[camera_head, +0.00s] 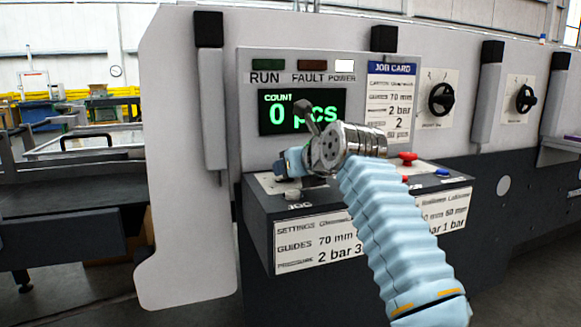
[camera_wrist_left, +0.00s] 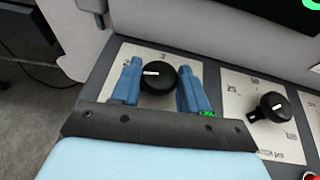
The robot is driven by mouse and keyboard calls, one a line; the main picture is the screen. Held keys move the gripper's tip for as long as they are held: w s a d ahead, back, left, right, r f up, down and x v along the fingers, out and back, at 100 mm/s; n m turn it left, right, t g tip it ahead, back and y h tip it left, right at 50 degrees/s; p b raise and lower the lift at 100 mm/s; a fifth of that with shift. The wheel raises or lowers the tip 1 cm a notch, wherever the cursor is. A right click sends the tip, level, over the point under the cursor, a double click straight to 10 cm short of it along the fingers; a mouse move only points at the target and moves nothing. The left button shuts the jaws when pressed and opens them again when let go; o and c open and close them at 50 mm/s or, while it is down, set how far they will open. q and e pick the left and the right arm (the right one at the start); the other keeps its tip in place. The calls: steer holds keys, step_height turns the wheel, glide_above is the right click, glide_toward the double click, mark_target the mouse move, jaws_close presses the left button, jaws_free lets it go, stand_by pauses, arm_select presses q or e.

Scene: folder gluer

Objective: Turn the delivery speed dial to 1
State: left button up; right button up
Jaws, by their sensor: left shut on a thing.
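In the left wrist view a black round dial (camera_wrist_left: 160,78) with a white pointer line sits on a pale scale plate (camera_wrist_left: 118,100). The pointer line lies left of the dial's middle and points left. A numeral above the dial and one at its upper left show; the rest of the scale is hidden by my fingers. My left gripper (camera_wrist_left: 159,82) has one blue finger on each side of the dial and is shut on it. In the head view my left gripper (camera_head: 288,166) is at the left end of the console top, and it hides the dial there. My right gripper is not in view.
A second black dial (camera_wrist_left: 270,107) with a larger scale is to the right. A red button (camera_head: 408,157) and a blue button (camera_head: 442,171) are on the console (camera_head: 262,215). The count display (camera_head: 277,113) and job card (camera_head: 390,68) are behind my gripper.

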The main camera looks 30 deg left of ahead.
arm_select(q)
steer(key=shift+w+d+r+n+g+y, duration=0.1)
steer(key=shift+n+g+y, duration=0.35)
steer(key=shift+n+g, duration=0.35)
steer(key=shift+w+n+g+y, duration=0.1)
steer(key=shift+n+g+y, duration=0.35)
steer(key=shift+n+g, duration=0.35)
steer(key=shift+r, duration=0.1)
steer(key=o, duration=0.9)
steer(key=shift+o, duration=0.2)
steer(key=v, duration=1.3)
steer(key=shift+d+r, duration=0.1)
steer(key=shift+d, duration=0.35)
